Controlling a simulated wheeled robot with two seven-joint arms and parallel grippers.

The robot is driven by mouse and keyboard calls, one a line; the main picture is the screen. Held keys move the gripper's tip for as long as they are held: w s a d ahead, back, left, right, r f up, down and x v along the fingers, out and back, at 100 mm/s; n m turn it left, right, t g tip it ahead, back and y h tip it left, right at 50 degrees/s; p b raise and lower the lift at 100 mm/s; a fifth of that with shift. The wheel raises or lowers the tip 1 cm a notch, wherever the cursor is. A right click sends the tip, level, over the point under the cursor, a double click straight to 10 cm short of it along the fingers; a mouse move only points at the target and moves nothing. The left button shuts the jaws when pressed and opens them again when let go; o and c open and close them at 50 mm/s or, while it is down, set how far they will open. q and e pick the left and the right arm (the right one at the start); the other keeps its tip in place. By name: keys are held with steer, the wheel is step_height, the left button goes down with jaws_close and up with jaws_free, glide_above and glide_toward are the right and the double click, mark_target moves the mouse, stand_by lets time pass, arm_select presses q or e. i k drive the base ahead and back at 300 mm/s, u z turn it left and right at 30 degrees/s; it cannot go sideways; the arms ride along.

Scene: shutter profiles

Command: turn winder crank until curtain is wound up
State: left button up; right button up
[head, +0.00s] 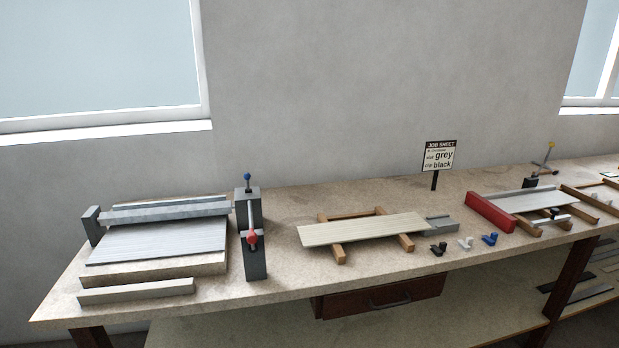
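The winder stands at the left end of the bench. Its long grey roller bar (165,212) runs between a small grey post (94,226) and a tall dark grey post (256,262). The grey slatted curtain (155,244) lies flat in front of and below the bar, spread over a pale block. A crank with a red knob (251,238) is on the tall post, with the knob low on its front. A blue-knobbed lever (247,178) stands upright on top of the post. Neither of my grippers is in view.
A pale slat panel (362,229) lies on wooden rails mid-bench. Black (438,249), whitish (465,243) and blue (490,239) clips lie to its right. A job sheet (440,156) reads grey and black. A red-ended fixture (490,213) stands right. Bench space between tall post and panel is clear.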

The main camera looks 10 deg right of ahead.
mark_target(253, 239)
steer(key=z, duration=0.9)
steer(key=i, duration=1.2)
steer(key=u, duration=1.5)
